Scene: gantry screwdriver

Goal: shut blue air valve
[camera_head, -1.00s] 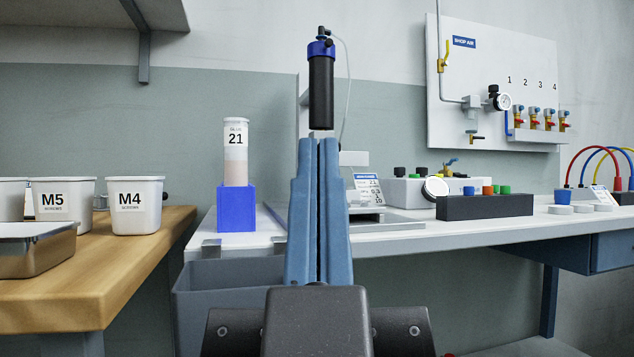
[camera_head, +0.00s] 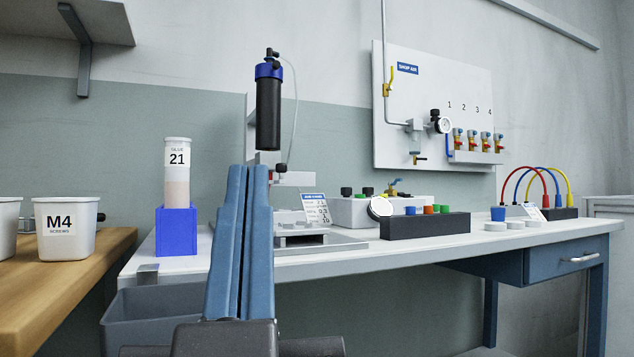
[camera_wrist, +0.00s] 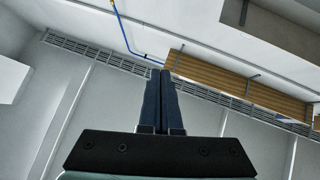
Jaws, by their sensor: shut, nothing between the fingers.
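The wrist view shows my shut fingers (camera_wrist: 160,74) against the ceiling and a wall; the valve is not in that view.
A SHOP AIR panel (camera_head: 432,105) with a yellow-handled valve (camera_head: 388,82) and several red-handled valves hangs behind. A dark block (camera_head: 425,226) with coloured caps stands in front of the control box. A glue tube (camera_head: 177,172) in a blue holder and a black syringe barrel (camera_head: 268,115) are nearby.

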